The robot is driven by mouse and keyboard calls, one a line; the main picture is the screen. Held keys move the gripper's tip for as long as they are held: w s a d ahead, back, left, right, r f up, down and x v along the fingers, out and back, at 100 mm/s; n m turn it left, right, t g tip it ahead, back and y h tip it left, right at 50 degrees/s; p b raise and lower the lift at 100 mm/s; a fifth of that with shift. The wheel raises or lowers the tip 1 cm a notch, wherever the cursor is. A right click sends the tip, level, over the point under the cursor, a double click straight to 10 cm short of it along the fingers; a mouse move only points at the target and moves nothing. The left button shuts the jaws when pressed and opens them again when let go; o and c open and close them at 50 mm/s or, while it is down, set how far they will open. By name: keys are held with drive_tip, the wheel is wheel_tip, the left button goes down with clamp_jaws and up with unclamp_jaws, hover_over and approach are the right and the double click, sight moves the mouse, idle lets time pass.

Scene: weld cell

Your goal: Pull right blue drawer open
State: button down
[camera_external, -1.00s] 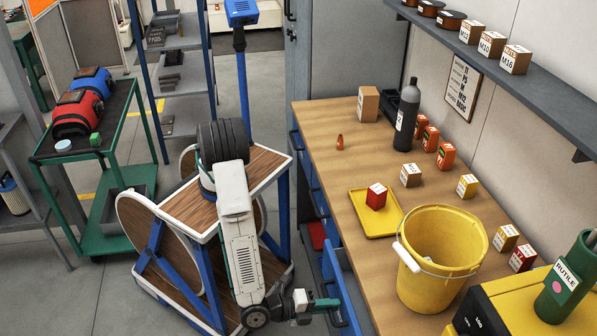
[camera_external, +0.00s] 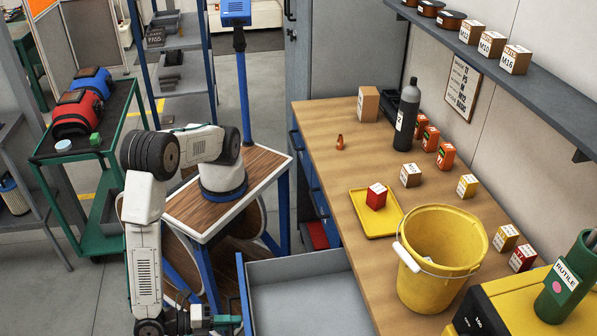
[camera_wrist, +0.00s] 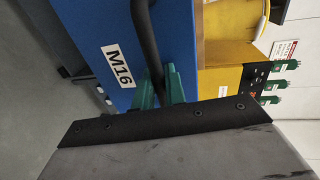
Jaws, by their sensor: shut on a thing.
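The blue drawer (camera_external: 300,262) stands far out from the bench, and its grey, empty inside shows in the external view. Its blue front (camera_wrist: 100,40) carries an M16 label and a dark bar handle (camera_wrist: 146,45) in the wrist view. My gripper (camera_wrist: 160,88) has its green fingers shut around the handle. In the external view my gripper (camera_external: 232,320) is at the drawer's front, low in the picture, with the handle partly hidden.
The wooden bench top (camera_external: 325,130) above the drawer bears a yellow bucket (camera_external: 432,285), a yellow tray (camera_external: 362,220) with a red box, and a dark bottle (camera_external: 406,118). A green cart (camera_external: 125,195) stands at the left. Grey floor shows between cart and shelves.

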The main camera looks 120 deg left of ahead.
drive_tip(key=shift+s+d, duration=0.25)
drive_tip(key=shift+s, duration=0.05)
drive_tip(key=c, duration=1.8)
unclamp_jaws()
drive_tip(key=v, duration=0.7)
drive_tip(key=shift+s+d, duration=0.25)
drive_tip(key=shift+d, duration=0.1)
